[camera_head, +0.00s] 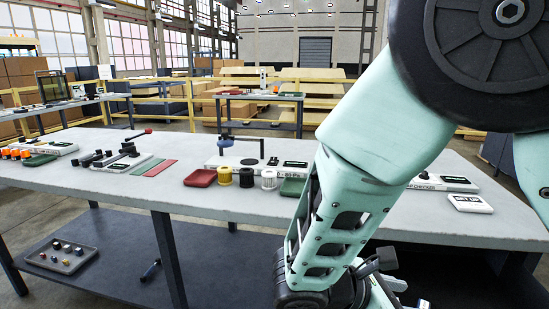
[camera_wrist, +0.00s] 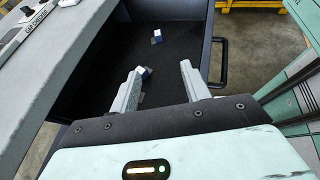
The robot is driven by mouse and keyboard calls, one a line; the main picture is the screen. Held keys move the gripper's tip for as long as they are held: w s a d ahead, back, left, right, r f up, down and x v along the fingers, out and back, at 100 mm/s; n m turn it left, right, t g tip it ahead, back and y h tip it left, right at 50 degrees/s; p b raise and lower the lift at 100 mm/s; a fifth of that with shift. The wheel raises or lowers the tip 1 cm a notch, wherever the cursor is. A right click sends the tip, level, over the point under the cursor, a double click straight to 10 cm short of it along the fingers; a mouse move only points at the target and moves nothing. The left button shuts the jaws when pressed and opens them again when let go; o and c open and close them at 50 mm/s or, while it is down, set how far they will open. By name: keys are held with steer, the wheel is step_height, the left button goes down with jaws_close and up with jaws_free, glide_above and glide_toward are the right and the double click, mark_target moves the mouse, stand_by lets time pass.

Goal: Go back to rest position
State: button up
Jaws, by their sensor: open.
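My gripper (camera_wrist: 162,82) is open in the wrist view, with its two pale fingers spread apart. It points down over a dark open bin (camera_wrist: 218,40).
A long grey table (camera_head: 330,218) stands before me, its edge close to my arm. It bears a red tray (camera_head: 200,178), a green tray (camera_head: 292,187), several spools and fixtures. A grey tray (camera_head: 62,257) lies on the lower shelf. A bin handle (camera_wrist: 223,62) is at the right.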

steer(key=s+a+r+m+g+y, duration=0.1)
steer(key=s+a+r+m+y, duration=0.1)
steer(key=s+a+m+y, duration=0.35)
steer(key=s+a+r+m+g+y, duration=0.1)
steer(key=s+a+r+m+y, duration=0.1)
steer(key=s+m+y, duration=0.55)
step_height(320, 180, down, 10)
steer(key=b, duration=1.1)
step_height(320, 180, up, 19)
steer(key=p, duration=2)
steer(key=shift+s+d+r+n, duration=0.15)
steer(key=shift+s+d+n, duration=0.05)
steer(key=shift+n, duration=0.2)
